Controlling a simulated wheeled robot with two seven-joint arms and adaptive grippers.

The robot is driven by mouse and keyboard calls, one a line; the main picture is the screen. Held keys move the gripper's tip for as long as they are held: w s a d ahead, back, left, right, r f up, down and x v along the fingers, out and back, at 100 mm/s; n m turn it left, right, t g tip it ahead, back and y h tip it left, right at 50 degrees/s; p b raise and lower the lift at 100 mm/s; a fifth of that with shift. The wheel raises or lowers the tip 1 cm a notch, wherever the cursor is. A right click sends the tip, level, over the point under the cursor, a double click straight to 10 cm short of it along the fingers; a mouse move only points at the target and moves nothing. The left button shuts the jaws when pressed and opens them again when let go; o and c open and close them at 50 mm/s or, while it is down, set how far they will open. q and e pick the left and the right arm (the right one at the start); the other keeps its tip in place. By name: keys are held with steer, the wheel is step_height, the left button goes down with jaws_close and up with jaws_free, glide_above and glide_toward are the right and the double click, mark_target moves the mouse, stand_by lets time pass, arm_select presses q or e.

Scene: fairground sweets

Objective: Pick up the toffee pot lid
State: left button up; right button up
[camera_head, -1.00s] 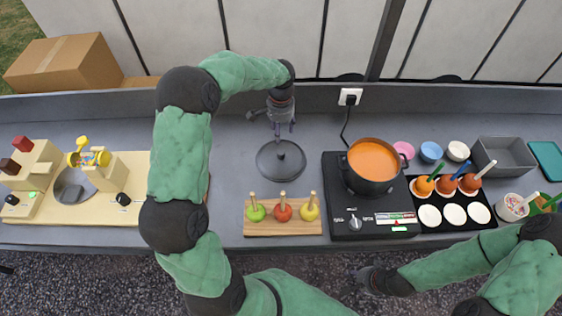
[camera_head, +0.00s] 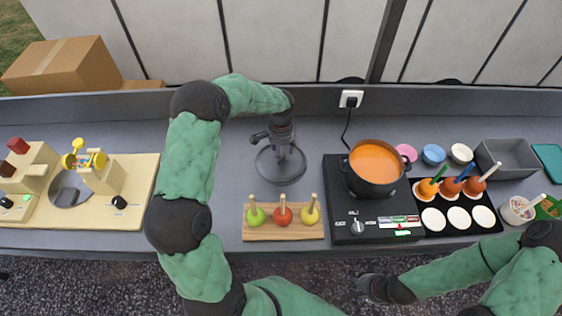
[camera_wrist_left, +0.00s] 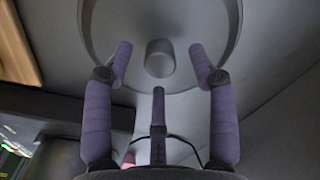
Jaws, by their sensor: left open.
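The toffee pot lid (camera_head: 281,178) is a round dark grey disc lying flat on the grey counter, left of the pot. My left gripper (camera_head: 281,153) is open right above it and hides part of it and its knob in the head view. In the left wrist view the lid (camera_wrist_left: 115,25) shows with its round knob (camera_wrist_left: 159,58) between the spread purple fingers. No finger visibly grips the knob; I cannot tell whether any touches it. The pot (camera_head: 374,168) holds orange toffee on the black hob. My right gripper (camera_head: 369,287) is low in front of the counter, its fingers unclear.
A wooden board (camera_head: 258,234) with three apples on sticks lies in front of the lid. The black hob (camera_head: 343,233) is to the right, with a cable behind it. A cream stand (camera_head: 135,173) is at the left. The counter behind the lid is clear.

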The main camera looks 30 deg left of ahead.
arm_select(q)
step_height(320, 180, down, 2)
steer(key=shift+f, duration=0.1)
jaws_close()
